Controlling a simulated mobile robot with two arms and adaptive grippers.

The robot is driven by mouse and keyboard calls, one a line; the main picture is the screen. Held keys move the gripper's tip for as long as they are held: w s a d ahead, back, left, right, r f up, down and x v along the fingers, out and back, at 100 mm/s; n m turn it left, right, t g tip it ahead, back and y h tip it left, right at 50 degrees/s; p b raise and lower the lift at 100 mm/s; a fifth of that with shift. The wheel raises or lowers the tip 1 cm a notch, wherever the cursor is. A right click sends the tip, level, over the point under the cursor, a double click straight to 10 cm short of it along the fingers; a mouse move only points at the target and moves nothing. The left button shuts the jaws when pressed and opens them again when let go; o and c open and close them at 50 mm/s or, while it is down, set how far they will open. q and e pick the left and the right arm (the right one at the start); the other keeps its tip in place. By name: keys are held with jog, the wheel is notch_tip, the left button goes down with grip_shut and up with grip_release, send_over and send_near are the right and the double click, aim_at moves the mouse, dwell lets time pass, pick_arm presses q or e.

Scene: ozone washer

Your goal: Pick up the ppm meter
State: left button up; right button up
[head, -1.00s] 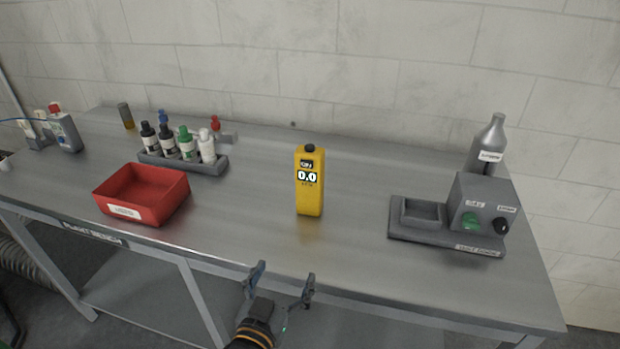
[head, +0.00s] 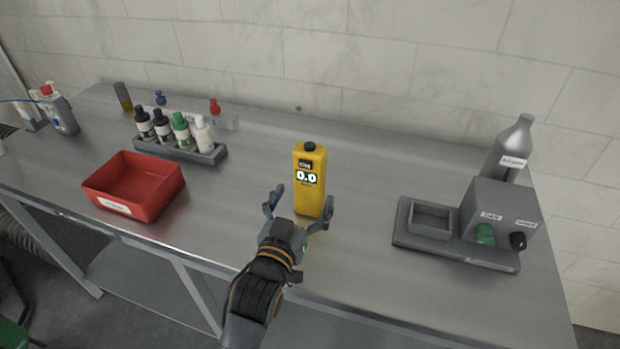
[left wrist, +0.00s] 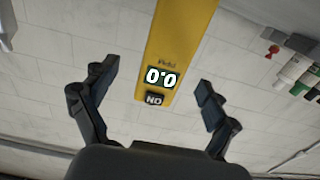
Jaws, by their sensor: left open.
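The yellow ppm meter (head: 311,180) stands upright on the metal bench, its display reading 0.0, with a black knob on top. My left gripper (head: 299,208) is open just in front of the meter's lower part, its fingers spread to either side. In the left wrist view the meter (left wrist: 178,45) appears upside down, between and beyond the open fingertips of the left gripper (left wrist: 157,80). I cannot tell whether the fingers reach around the meter's sides. My right gripper is not in view.
A red bin (head: 134,186) and a rack (head: 180,150) of several bottles stand to the left on the bench (head: 365,240). A grey device (head: 500,222) with a small tray and a silver bottle (head: 511,150) stand to the right. Bench surface is clear around the meter.

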aim_at(307, 184)
pick_arm(q)
jog(key=shift+w+d, duration=0.2)
jog(key=shift+w, duration=0.85)
jog(key=x, duration=0.1)
jog(key=p+x, duration=0.1)
jog(key=x, duration=0.1)
jog(key=shift+w+a+f, duration=0.2)
jog(key=shift+w, duration=0.05)
jog(key=shift+w+d+f, duration=0.1)
jog(key=shift+w+d, duration=0.1)
jog(key=shift+w, duration=0.35)
jog(key=shift+s, duration=0.1)
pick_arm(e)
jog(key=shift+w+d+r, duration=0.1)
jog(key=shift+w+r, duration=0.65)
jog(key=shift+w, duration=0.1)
pick_arm(q)
jog(key=shift+c, duration=0.8)
jog(key=c, duration=1.3)
jog(key=shift+o, duration=0.2)
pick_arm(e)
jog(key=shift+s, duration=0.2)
